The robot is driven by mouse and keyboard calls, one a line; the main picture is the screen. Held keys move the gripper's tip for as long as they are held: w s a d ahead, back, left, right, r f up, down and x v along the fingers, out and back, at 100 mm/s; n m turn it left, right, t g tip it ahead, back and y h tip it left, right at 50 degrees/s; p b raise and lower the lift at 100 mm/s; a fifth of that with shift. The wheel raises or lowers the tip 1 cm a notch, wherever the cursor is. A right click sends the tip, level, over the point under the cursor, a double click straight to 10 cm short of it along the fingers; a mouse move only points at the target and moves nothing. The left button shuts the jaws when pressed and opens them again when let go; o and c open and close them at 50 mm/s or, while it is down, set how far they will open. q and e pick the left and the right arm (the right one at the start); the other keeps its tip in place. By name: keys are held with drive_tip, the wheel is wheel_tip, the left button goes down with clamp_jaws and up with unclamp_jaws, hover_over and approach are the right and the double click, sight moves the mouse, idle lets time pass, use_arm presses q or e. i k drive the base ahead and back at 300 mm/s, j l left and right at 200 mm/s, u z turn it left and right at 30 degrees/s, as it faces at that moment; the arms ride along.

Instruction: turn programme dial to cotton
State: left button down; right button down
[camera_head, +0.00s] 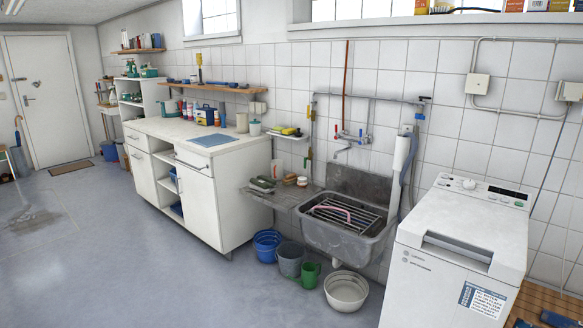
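The white top-loading washing machine (455,250) stands at the right, against the tiled wall. Its sloped control panel (482,190) is along the back of its top. The round pale programme dial (469,184) sits left of the middle of this panel, with a dark display to its right. The dial is too small to read its setting or its labels. The lid looks closed. Neither of my grippers shows in the head view.
A stone sink (345,238) with a rack stands left of the machine. A white basin (346,290), a green watering can (311,274) and buckets (267,245) are on the floor below. A white cabinet (205,205) stands farther left. The floor (150,270) at the front left is clear.

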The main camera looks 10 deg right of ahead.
sight(469, 185)
drive_tip(key=z, duration=1.4)
drive_tip(key=i+j+u, duration=0.15)
drive_tip(key=i+j, duration=0.25)
drive_tip(key=i+j+u, duration=0.15)
drive_tip(key=i+j, duration=0.15)
drive_tip(key=i, duration=0.3)
drive_tip(key=i+j+u, duration=0.15)
drive_tip(key=i+j, duration=0.15)
drive_tip(key=i, duration=0.25)
